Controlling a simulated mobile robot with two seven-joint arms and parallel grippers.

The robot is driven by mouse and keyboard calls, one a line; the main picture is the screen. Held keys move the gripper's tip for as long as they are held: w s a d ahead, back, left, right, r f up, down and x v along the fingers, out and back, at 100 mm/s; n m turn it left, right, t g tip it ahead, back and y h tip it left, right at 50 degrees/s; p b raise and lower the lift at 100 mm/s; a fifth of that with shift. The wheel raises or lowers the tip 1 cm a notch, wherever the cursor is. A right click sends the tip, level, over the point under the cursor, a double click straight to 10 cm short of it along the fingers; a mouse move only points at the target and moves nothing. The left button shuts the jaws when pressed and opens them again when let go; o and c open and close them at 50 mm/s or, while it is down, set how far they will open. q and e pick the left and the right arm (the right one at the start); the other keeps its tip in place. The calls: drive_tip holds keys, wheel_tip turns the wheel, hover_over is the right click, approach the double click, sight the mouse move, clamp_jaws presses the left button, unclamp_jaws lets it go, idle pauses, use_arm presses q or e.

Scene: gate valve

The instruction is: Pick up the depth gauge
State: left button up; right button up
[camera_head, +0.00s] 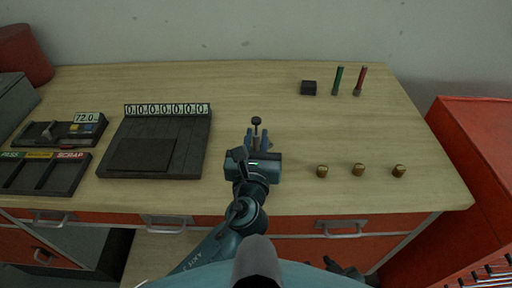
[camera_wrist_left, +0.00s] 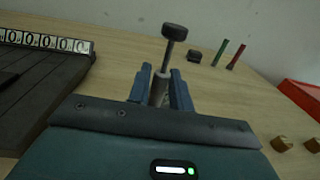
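A slim upright tool, which I take for the depth gauge (camera_head: 256,122), has a black round knob on a thin stem and a grey lower body. It also shows in the left wrist view (camera_wrist_left: 174,32). My left gripper (camera_head: 257,140) has its two blue fingers (camera_wrist_left: 161,84) close on either side of the grey body, seemingly touching it. The tool's lower end is hidden by the gripper, so I cannot tell whether it rests on the table. My right gripper (camera_head: 345,270) is partly visible, dark, below the table's front edge, and its opening is unclear.
On the wooden table (camera_head: 300,125), a black slab with a counter display (camera_head: 165,140), a 72.0 readout device (camera_head: 60,130) and a sorting tray (camera_head: 40,173) lie left. Several brass pieces (camera_head: 358,169) stand right. A black block (camera_head: 308,88), green pin (camera_head: 337,80) and red pin (camera_head: 360,81) stand behind.

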sight(256, 119)
use_arm(q)
clamp_jaws()
drive_tip(key=shift+r, duration=0.15)
wheel_tip(256, 119, up, 8)
drive_tip(key=shift+r, duration=0.9)
drive_tip(key=shift+s+f, duration=0.1)
idle(0.7)
drive_tip(key=shift+f, duration=4.7)
